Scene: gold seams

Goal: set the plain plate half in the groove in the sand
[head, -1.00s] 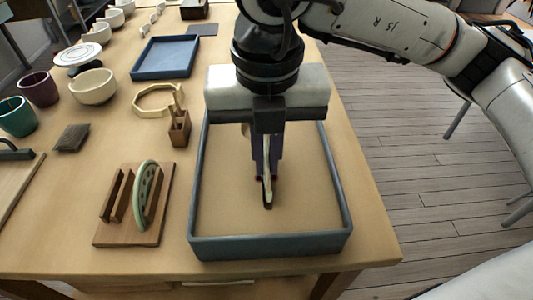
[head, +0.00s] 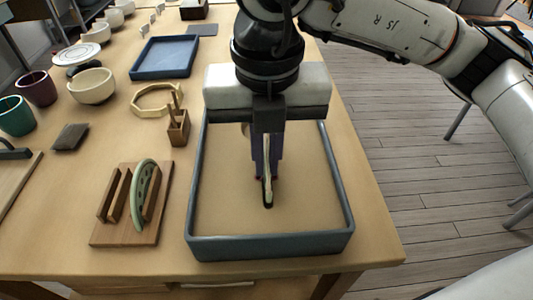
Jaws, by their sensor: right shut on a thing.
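My right gripper (head: 268,174) points down over the blue-walled sand tray (head: 270,246). It is shut on the plain plate half (head: 268,188), a pale piece seen nearly edge-on and held upright. The plate half's near end is low, at or close to the sand (head: 310,185); I cannot tell whether it touches. A dark narrow mark, perhaps the groove (head: 268,206), shows at its near end; the rest is hidden behind the piece and the gripper. A green patterned plate half (head: 143,190) stands upright in a wooden rack (head: 125,232) left of the tray. My left gripper is not in view.
A small wooden holder with sticks (head: 178,128) and a pale ring-shaped frame (head: 155,98) lie left of the tray's far part. A dark pad (head: 70,137), cups, bowls and an empty-looking blue tray (head: 164,58) stand farther left and back. The table's right edge is close to the sand tray.

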